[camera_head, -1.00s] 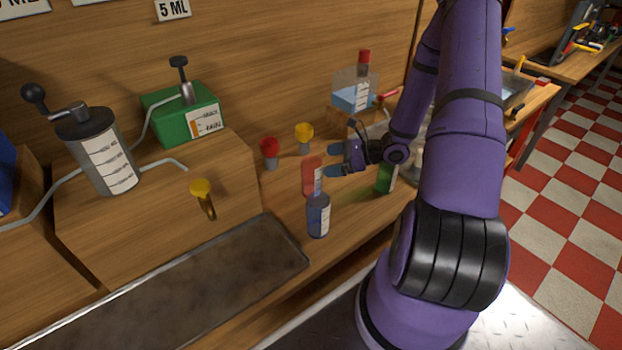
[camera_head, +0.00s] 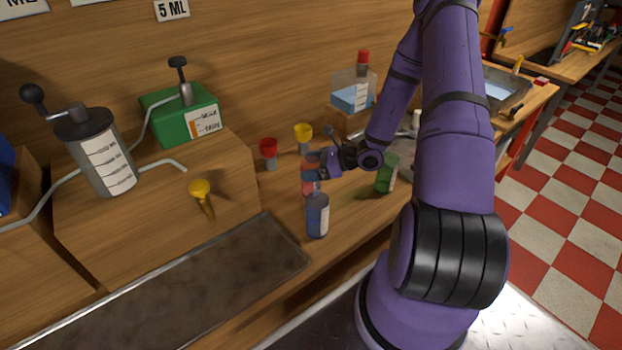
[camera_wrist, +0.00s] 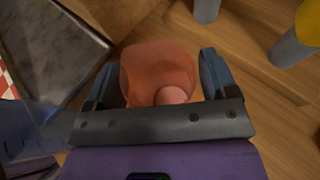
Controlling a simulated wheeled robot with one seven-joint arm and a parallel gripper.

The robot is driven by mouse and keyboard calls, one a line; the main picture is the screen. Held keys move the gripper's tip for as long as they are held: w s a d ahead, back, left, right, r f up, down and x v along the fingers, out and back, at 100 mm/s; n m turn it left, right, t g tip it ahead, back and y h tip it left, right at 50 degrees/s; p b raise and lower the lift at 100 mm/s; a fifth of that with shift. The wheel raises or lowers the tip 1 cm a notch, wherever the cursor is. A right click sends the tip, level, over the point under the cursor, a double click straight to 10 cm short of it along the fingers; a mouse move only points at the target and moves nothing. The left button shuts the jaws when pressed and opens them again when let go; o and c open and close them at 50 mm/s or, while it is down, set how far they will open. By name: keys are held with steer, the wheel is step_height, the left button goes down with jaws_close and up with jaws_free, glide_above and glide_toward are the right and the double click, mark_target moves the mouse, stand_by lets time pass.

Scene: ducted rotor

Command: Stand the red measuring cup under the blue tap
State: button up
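The red measuring cup (camera_head: 308,167) stands on the wooden bench, just behind a blue measuring cup (camera_head: 317,216). My gripper (camera_head: 313,168) is at the red cup, with one blue finger on either side of it. In the wrist view the red cup (camera_wrist: 155,62) sits between the two fingers, with a narrow gap showing on each side, so the gripper looks open around it. A clear tank of blue liquid with a red cap (camera_head: 351,96) stands on a wooden block behind my arm. Its tap is hidden by my arm.
A green cup (camera_head: 387,174) stands right of my gripper. A red-topped funnel (camera_head: 268,152) and a yellow-topped one (camera_head: 303,136) stand to the left. A green box dispenser (camera_head: 190,118) and a crank dispenser (camera_head: 100,155) stand on the raised block. A metal tray (camera_head: 180,290) lies in front.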

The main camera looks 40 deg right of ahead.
steer(key=c, duration=0.7)
steer(key=shift+c, duration=0.2)
steer(key=shift+r, duration=0.1)
